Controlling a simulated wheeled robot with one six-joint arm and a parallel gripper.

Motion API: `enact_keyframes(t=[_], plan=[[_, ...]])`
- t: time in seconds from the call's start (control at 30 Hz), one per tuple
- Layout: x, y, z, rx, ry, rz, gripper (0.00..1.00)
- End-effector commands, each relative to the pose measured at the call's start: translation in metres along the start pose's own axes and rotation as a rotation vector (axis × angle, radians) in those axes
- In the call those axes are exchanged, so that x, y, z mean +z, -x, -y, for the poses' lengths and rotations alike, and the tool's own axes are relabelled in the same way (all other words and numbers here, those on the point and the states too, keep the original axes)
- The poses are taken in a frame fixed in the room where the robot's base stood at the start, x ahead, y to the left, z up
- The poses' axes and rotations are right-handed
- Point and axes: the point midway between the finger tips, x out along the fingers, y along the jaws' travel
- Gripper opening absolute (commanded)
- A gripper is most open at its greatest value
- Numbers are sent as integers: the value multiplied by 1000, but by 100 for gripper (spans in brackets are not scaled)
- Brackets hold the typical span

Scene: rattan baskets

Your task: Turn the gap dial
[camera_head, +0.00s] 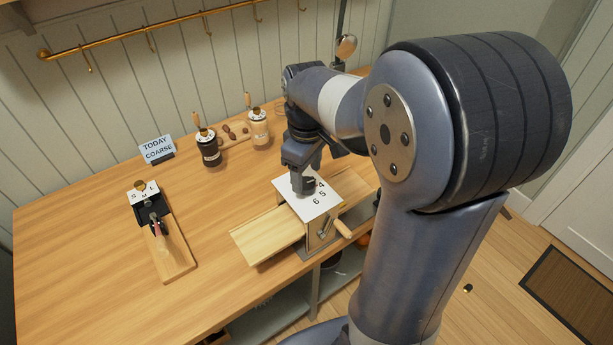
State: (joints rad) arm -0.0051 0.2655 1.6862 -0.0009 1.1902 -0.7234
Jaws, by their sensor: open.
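A box-shaped mill (318,238) stands near the table's front edge, with a white number plate (314,208) on its top. The figures 4, 5 and 6 show on the plate's right side; the other figures are covered. My gripper (303,188) points down over the middle of this plate, with its jaws open. It hides the middle of the plate, so I cannot see the gap dial's knob or where it points. I cannot tell whether the fingers touch it. A sign (157,149) at the back reads "TODAY COARSE".
A wooden chute board (266,236) sticks out left of the mill, and a crank handle (343,229) at its front right. A dark jar (209,150) and a pale jar (258,128) stand behind. A board (178,263) with an S-M-L device lies left. The table between is clear.

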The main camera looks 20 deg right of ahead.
Motion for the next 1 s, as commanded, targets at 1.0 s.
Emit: enact_keyframes(t=[1.0], plan=[[0, -25, 0, 0, -1, -1, 21]])
